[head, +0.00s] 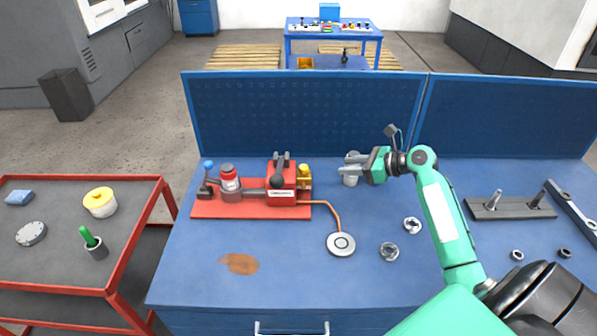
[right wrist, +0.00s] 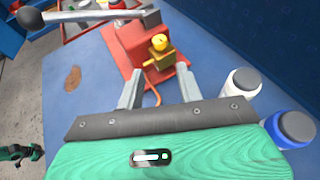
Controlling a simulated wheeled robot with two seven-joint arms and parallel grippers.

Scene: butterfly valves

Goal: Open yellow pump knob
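The yellow pump knob (head: 304,168) sits on a small brass valve block at the right end of the red pump (head: 282,180). In the right wrist view the knob (right wrist: 159,41) is just beyond and between the two fingertips. My right gripper (head: 347,163) is open and empty, to the right of the knob with a gap between them. Its fingers (right wrist: 158,82) stand wide apart and touch nothing. My left gripper is not in the head view; a small green and black part (right wrist: 18,154), perhaps of my left arm, shows at the lower left of the right wrist view.
A white jar (right wrist: 240,82) and a blue bottle (right wrist: 288,130) stand near the right gripper. A copper pipe (head: 335,212) runs from the pump to a round disc (head: 341,243). A blue panel (head: 300,112) backs the bench.

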